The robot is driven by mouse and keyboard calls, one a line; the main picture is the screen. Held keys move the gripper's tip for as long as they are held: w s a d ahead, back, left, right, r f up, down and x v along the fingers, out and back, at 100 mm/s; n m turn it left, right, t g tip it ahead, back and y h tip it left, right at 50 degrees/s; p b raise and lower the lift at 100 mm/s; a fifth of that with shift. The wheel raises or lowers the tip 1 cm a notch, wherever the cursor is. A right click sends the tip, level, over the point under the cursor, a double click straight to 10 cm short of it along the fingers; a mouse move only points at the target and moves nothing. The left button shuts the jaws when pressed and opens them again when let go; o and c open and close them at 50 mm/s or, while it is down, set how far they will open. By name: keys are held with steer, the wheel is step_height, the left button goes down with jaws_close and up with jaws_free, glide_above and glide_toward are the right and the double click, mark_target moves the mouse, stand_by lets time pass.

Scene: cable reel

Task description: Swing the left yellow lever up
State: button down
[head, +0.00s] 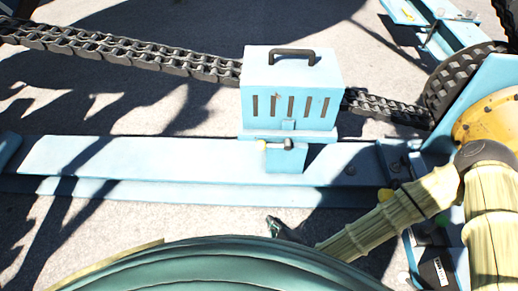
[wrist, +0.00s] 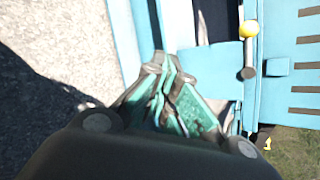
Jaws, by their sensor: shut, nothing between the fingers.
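The left yellow lever (head: 263,145) sits low on the front of a light-blue slotted box. Its yellow ball end points left and its dark pivot end is at the right, so it lies about level. In the wrist view the lever (wrist: 248,52) shows at the upper right, with its yellow ball at the top and a dark round end below. My gripper (head: 272,222) is in front of the blue beam, below the lever in the picture and apart from it. In the wrist view my gripper (wrist: 166,62) has its green fingers together, empty, left of the lever.
The light-blue box (head: 290,90) has a dark top handle and stands behind a long blue beam (head: 110,160). A heavy chain (head: 140,52) runs behind it toward a toothed wheel (head: 465,80). Another yellow knob (head: 386,195) shows beside my arm at right.

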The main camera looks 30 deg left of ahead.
steer(key=w+a+f+m+t+b, duration=0.1)
steer(key=w+a+m+t+b, duration=0.3)
steer(key=a+m+b, duration=0.2)
steer(key=w+a+f+m+t+b, duration=0.1)
steer(key=w+a+m+t+b, duration=0.3)
steer(key=a+m+b, duration=0.3)
steer(key=m+b, duration=0.2)
steer(key=m, duration=0.2)
steer(key=shift+a+t+b, duration=0.15)
steer(key=shift+t+b, duration=0.25)
steer(key=shift+f, duration=0.1)
steer(key=w+a+r+b, duration=0.4)
steer(key=w+a+b, duration=0.1)
steer(key=w, duration=0.4)
steer(key=shift+w+r+b, duration=0.2)
steer(key=shift+w+b, duration=0.1)
steer(key=shift+b, duration=0.1)
